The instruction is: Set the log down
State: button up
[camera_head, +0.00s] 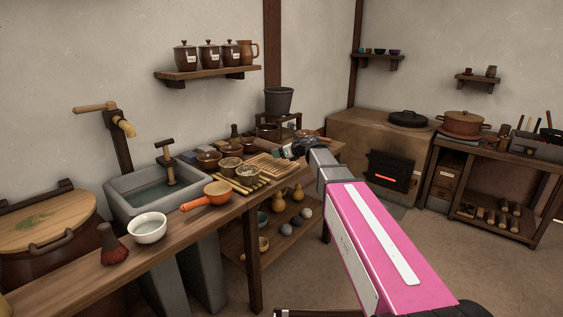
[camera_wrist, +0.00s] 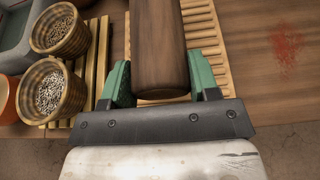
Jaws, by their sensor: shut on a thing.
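The log is a smooth brown cylinder (camera_wrist: 158,45) in the wrist view, running away from my gripper. My gripper (camera_wrist: 160,82) has its green fingers on either side of the log and is shut on it. Below the log is a slatted wooden rack (camera_wrist: 208,40) on the wooden counter; whether the log touches it I cannot tell. In the head view my gripper (camera_head: 288,152) is small and dark over the counter, by the slatted rack (camera_head: 272,166). The log is hard to make out there.
An orange ladle (camera_head: 212,194), a white bowl (camera_head: 148,228) and a stone sink (camera_head: 150,190) are along the counter (camera_head: 190,225). A red powder patch (camera_wrist: 286,48) lies on bare wood at right.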

aim_at(282, 166)
jog(key=shift+w+d+f, duration=0.15)
jog(key=shift+w+f, duration=0.2)
jog(key=shift+w, duration=0.3)
jog(key=shift+f, duration=2)
jog(key=shift+f, duration=0.1)
jog(key=o, duration=1.1)
jog(key=shift+c, duration=0.2)
